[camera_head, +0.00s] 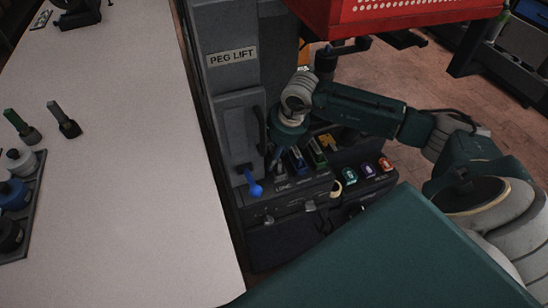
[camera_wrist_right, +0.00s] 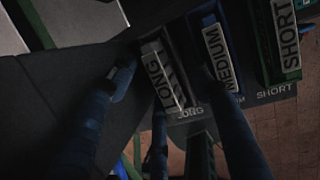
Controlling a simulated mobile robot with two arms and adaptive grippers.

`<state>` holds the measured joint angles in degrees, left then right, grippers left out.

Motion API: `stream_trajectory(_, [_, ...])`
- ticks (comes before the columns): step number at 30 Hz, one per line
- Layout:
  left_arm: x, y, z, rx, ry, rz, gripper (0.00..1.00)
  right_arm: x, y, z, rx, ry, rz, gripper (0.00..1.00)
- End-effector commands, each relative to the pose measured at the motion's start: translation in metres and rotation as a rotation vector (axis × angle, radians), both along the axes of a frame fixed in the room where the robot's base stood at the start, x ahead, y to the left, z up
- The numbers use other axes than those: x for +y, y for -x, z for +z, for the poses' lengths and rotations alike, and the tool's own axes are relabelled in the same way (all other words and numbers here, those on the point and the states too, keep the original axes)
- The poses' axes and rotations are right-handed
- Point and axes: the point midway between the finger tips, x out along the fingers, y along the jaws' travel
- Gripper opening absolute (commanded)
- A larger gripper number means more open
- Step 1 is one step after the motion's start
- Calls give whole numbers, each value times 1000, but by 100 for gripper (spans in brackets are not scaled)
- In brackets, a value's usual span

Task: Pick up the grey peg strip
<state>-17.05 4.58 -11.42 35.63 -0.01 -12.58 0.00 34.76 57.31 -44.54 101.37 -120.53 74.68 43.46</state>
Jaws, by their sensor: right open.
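The grey peg strip (camera_wrist_right: 166,72), labelled LONG, stands in the leftmost slot of the rack in the right wrist view. My right gripper (camera_wrist_right: 163,84) is open, with dark fingers on either side of the grey strip. I cannot tell whether they touch it. In the head view my right gripper (camera_head: 273,158) is low over the left end of the rack and hides most of the grey strip. My left gripper is not in view.
The blue MEDIUM strip (camera_wrist_right: 216,50) and green SHORT strip (camera_wrist_right: 286,38) stand close to the right. A grey PEG LIFT cabinet (camera_head: 234,85) with a blue-ended lever (camera_head: 254,187) rises beside the rack. A pale table (camera_head: 130,170) lies left, mostly clear.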

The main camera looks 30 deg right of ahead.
Motion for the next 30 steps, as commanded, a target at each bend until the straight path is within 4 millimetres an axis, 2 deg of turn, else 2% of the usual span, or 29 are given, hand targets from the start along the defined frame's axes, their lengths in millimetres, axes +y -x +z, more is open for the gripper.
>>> stream_trajectory(5, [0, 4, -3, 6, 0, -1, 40, 0, 0, -1, -1, 0, 0, 47])
stream_trajectory(12, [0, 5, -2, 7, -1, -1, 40, 0, 0, -1, -1, -1, 0, 0])
stream_trajectory(27, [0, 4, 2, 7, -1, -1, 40, 4, -1, 4, -4, -7, 5, 0])
stream_trajectory(30, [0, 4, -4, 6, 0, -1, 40, 4, -2, 9, -7, -9, 6, 0])
